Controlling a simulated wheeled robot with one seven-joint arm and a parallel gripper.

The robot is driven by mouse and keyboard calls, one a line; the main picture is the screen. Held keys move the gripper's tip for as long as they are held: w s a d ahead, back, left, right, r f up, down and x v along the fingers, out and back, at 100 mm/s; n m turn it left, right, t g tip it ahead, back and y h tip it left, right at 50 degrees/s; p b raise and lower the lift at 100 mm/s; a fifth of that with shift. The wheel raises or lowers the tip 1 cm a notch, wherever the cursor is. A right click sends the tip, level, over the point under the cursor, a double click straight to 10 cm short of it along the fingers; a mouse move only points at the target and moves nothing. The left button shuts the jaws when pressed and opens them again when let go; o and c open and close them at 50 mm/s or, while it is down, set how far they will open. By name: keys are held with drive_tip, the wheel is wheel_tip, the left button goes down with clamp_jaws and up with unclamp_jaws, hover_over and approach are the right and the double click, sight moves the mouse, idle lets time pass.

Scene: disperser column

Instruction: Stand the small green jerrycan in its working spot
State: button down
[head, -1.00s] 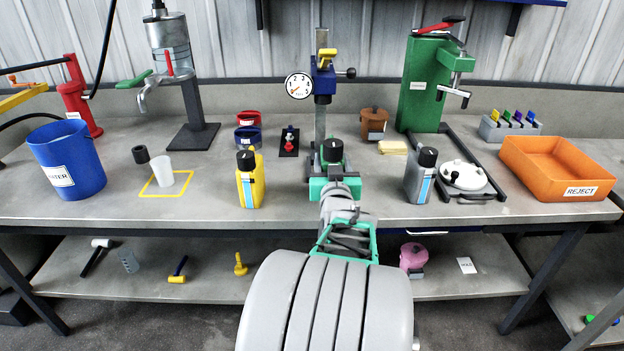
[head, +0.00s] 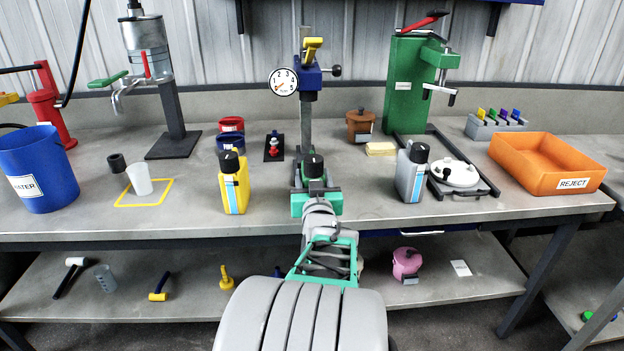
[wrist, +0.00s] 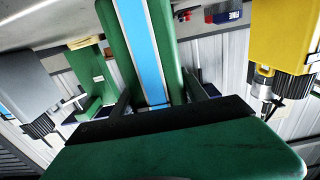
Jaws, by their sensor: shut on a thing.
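My gripper (head: 315,188) is shut on the small green jerrycan, in front of the column at the bench's middle. In the head view only its black cap (head: 314,166) shows clearly; my gripper hides most of its body. In the wrist view the green jerrycan (wrist: 108,22) fills the middle, with a blue and white label stripe, between the dark fingers (wrist: 158,98). I cannot tell whether its base touches the bench. A yellow outline (head: 125,204) on the bench at left has a white cup (head: 140,179) in it.
A yellow jerrycan (head: 234,188) stands left of my gripper, a grey one (head: 409,178) right. Behind are the column (head: 306,120) with a gauge (head: 284,82) and a small red-knobbed device (head: 273,147). An orange reject tray (head: 540,175) is at right, a blue bucket (head: 38,170) at left.

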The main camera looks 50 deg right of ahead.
drive_tip(key=shift+b+x, duration=1)
drive_tip(key=shift+x, duration=1.85)
drive_tip(key=shift+r, duration=0.15)
drive_tip(key=shift+b, duration=1.2)
drive_tip(key=b+x, duration=0.1)
drive_tip(key=x, duration=0.9)
drive_tip(key=shift+b, duration=0.3)
idle(2.2)
drive_tip(key=c, duration=0.5)
unclamp_jaws()
